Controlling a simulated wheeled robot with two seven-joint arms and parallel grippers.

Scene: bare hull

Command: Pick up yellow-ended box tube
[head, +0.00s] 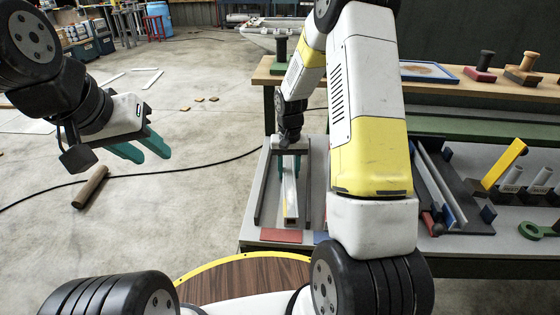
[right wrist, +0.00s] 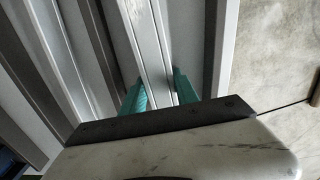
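A long pale grey box tube (head: 291,203) lies lengthwise in the grey tray (head: 265,188) at the middle of the head view. Its near end is open and shows a small yellowish rim. My right gripper (head: 290,166) points down over its far part, a teal finger on each side. In the right wrist view the tube (right wrist: 151,50) runs between the fingers (right wrist: 160,92), with no clear gap on either side; the gripper looks shut on it. Whether the tube is clear of the tray floor I cannot tell. My left gripper (head: 143,148) is open and empty over the floor.
A bench (head: 455,87) with wooden blocks and a blue-framed tray stands behind. The shelf at right holds a rack with bars (head: 440,185), a yellow bar (head: 505,164) and a green ring-ended part (head: 533,230). A brown cylinder (head: 90,187) and black cable lie on open floor at left.

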